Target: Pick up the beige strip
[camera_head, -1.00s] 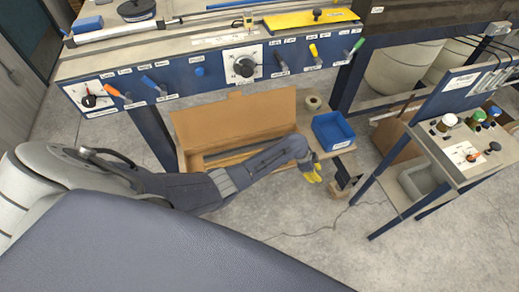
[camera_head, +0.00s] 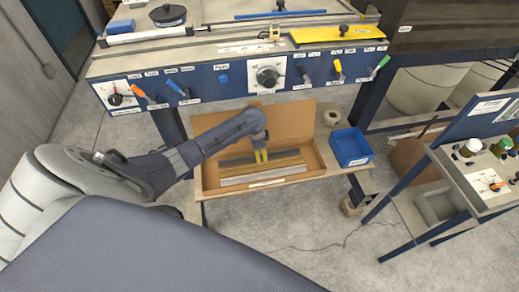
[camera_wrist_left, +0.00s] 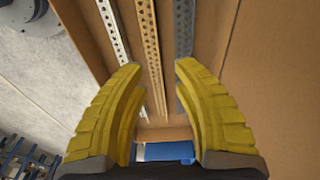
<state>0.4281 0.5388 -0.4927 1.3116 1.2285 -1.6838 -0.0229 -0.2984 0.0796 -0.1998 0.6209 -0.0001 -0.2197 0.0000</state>
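The beige strip (camera_wrist_left: 151,50) is a long perforated bar. In the left wrist view it lies between a pale whitish strip (camera_wrist_left: 114,28) and a dark grey strip (camera_wrist_left: 184,50). All three lie in an open cardboard box (camera_head: 212,178). My left gripper (camera_head: 261,156) is over the box in the head view. In the left wrist view its yellow fingers (camera_wrist_left: 158,68) are apart, with the beige strip running through the gap between them. The fingers are not closed on it, and their exact height above it cannot be told. My right gripper is not in view.
A blue bin (camera_head: 350,148) and a tape roll (camera_head: 331,117) stand right of the box. The blue-fronted machine bench (camera_head: 225,78) with levers and knobs rises behind and above it. A side table (camera_head: 470,175) with knobs and jars stands at the right.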

